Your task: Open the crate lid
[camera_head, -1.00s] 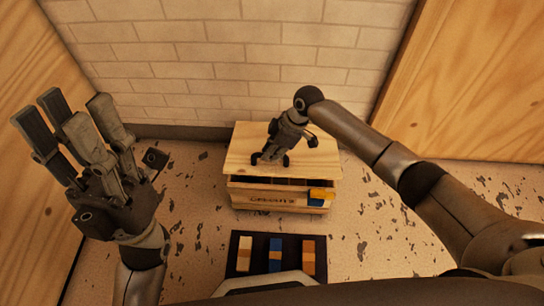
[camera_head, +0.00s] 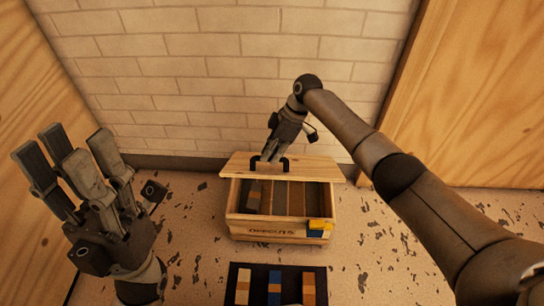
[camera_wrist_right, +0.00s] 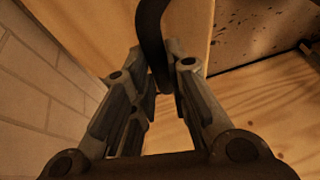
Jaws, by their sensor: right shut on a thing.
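The wooden crate (camera_head: 275,229) stands on the floor by the brick wall, with slatted compartments showing inside. Its lid (camera_head: 318,168) is pushed back toward the wall, so much of the inside is uncovered. A dark arched handle (camera_head: 286,164) sits on the lid; it also shows in the right wrist view (camera_wrist_right: 151,25). My right gripper (camera_head: 270,157) is shut on this handle; in the wrist view its fingers (camera_wrist_right: 160,85) are on both sides of it. My left gripper (camera_head: 85,160) is raised at the left, fingers spread and empty, apart from the crate.
A dark mat (camera_head: 257,272) with several coloured blocks lies in front of the crate. A yellow and blue piece (camera_head: 320,227) is at the crate's front right corner. Wooden panels flank both sides.

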